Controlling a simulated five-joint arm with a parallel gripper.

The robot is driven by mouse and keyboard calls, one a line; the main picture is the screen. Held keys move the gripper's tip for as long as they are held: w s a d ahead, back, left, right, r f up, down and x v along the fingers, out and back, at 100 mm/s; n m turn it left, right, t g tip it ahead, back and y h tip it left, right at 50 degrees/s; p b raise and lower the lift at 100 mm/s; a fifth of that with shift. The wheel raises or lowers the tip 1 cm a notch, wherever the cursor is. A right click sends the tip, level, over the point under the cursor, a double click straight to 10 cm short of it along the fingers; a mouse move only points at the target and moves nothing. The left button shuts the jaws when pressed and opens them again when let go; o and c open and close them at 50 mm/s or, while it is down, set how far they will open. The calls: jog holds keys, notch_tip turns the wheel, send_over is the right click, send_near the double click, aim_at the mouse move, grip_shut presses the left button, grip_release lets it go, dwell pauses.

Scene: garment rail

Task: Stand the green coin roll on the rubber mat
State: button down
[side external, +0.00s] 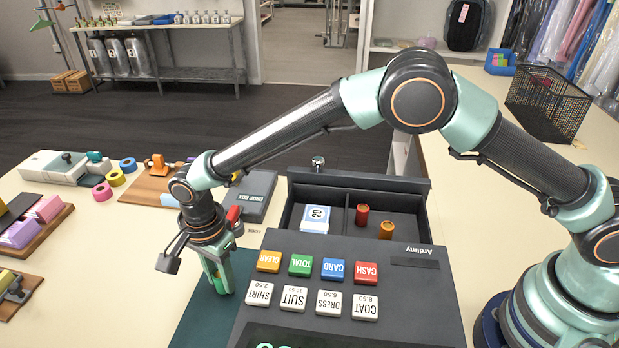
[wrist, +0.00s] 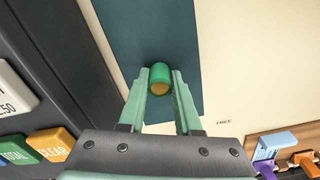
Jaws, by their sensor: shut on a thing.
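The green coin roll (wrist: 160,71) is between the fingertips of my gripper (wrist: 160,92) in the wrist view, with its round copper-coloured end facing the camera. My gripper is shut on it. The dark teal rubber mat (wrist: 145,25) lies behind the roll in that view. In the side view my gripper (side external: 220,284) points down over the mat (side external: 203,318), left of the cash register. The roll is hard to tell from the pale green fingers there. I cannot tell whether its lower end touches the mat.
The cash register (side external: 350,255) stands right beside the mat. Its open drawer (side external: 345,205) holds a red roll (side external: 362,214), an orange roll (side external: 386,230) and a block marked 20 (side external: 316,218). A dark drop box (side external: 258,190) sits behind my gripper. Bare counter lies left of the mat.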

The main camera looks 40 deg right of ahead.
jog(key=shift+f, duration=0.1)
jog(key=c, duration=0.6)
grip_release()
